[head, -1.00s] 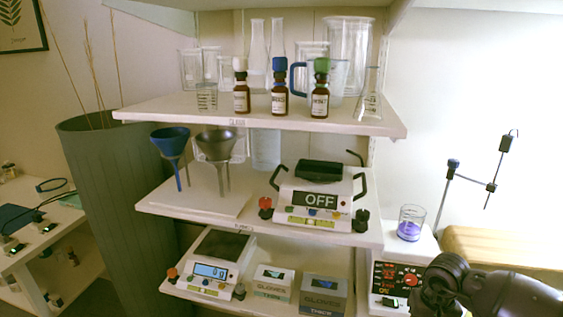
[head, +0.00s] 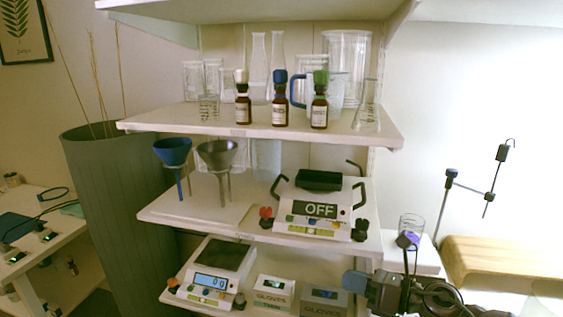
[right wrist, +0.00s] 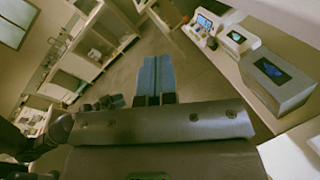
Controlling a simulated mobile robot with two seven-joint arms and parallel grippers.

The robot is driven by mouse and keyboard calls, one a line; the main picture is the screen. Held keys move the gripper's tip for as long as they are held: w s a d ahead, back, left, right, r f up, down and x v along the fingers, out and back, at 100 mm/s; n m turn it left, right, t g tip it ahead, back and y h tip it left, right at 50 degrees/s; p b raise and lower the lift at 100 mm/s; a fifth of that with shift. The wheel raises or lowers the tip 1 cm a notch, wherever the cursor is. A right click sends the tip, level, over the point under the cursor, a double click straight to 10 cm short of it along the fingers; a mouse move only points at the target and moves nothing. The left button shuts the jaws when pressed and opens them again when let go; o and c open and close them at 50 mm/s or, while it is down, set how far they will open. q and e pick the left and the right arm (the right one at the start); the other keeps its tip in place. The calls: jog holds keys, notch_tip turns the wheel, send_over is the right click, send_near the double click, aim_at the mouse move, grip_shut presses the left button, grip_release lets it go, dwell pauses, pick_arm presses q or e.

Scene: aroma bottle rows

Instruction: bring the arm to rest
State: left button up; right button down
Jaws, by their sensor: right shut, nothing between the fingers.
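My right gripper (head: 354,281) is at the lower right of the head view, in front of the bottom shelf near the grey glove box. In the right wrist view its two blue fingers (right wrist: 154,76) lie side by side, shut with nothing between them. Three brown bottles stand upright in a row on the top shelf: one with a white cap (head: 243,108), one with a blue cap (head: 280,110) and one with a green cap (head: 319,110). The gripper is well below them and apart from them. My left gripper is not in view.
Glassware stands behind the bottles. The middle shelf holds two funnels (head: 216,158) and a device reading OFF (head: 318,210). Below are a balance (head: 212,282) and glove boxes (head: 273,292). A beaker (head: 411,226) and a wooden block (head: 500,262) stand right, near my arm.

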jog(key=s+d+f+m+t+h, duration=0.2)
jog(key=d+f+m+t+h, duration=0.3)
jog(key=m, duration=1.1)
jog(key=s+d+f+m+t+h, duration=0.2)
jog(key=d+f+m+t+h, duration=0.25)
jog(key=m, duration=1.15)
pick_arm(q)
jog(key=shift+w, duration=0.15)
pick_arm(e)
jog(key=s+d+f+m+g+h, duration=0.1)
jog(key=s+f+m+g+h, duration=0.2)
jog(key=s+f+m, duration=0.2)
jog(key=s+d+f+m+g+h, duration=0.2)
jog(key=s+f+m, duration=0.3)
jog(key=s+f, duration=0.6)
jog(key=s+g+h, duration=0.1)
jog(key=s, duration=0.4)
jog(key=shift+s+d+f+g, duration=0.2)
jog(key=shift+s+d+g, duration=0.1)
jog(key=shift+g, duration=0.05)
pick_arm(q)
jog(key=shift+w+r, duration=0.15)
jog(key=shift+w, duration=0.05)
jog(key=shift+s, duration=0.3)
